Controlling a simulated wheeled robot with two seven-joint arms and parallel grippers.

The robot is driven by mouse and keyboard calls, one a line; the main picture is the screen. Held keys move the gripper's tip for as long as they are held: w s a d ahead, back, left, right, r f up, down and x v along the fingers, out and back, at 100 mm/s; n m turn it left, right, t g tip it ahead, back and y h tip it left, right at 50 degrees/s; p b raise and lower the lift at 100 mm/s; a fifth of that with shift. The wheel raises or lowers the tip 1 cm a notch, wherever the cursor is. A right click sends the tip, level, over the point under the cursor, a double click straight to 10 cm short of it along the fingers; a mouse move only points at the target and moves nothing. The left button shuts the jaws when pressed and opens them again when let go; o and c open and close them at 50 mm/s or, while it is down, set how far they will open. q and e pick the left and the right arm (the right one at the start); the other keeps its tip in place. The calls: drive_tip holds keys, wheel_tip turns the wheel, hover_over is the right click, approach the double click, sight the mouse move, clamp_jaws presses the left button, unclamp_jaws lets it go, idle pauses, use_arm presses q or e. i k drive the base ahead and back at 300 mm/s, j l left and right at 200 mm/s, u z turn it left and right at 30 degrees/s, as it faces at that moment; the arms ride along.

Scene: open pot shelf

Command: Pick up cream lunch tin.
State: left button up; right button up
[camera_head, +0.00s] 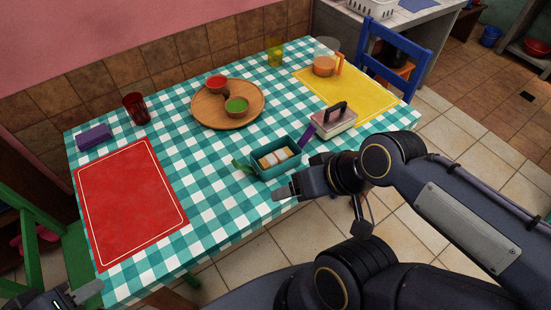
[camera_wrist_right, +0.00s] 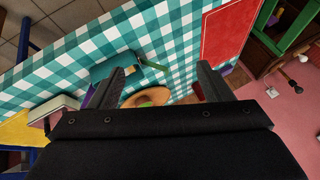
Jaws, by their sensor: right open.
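The cream lunch tin (camera_head: 334,124) sits on the checked tablecloth at the table's right side, with a black handle on top. In the right wrist view the tin (camera_wrist_right: 52,108) shows at the left edge, outside the jaws. My right gripper (camera_head: 284,192) is over the table's front edge, left of and nearer than the tin. In its wrist view the right gripper (camera_wrist_right: 161,70) is open with nothing between its fingers. My left gripper (camera_head: 88,292) shows only partly at the bottom left, away from the tin; its opening cannot be told.
A yellow mat (camera_head: 372,92) with a pitcher (camera_head: 325,60) lies behind the tin. A round wooden board (camera_head: 210,118) holds two bowls. A red mat (camera_head: 130,200) lies left.

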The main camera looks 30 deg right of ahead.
sight(333, 119)
drive_tip(key=z, duration=1.55)
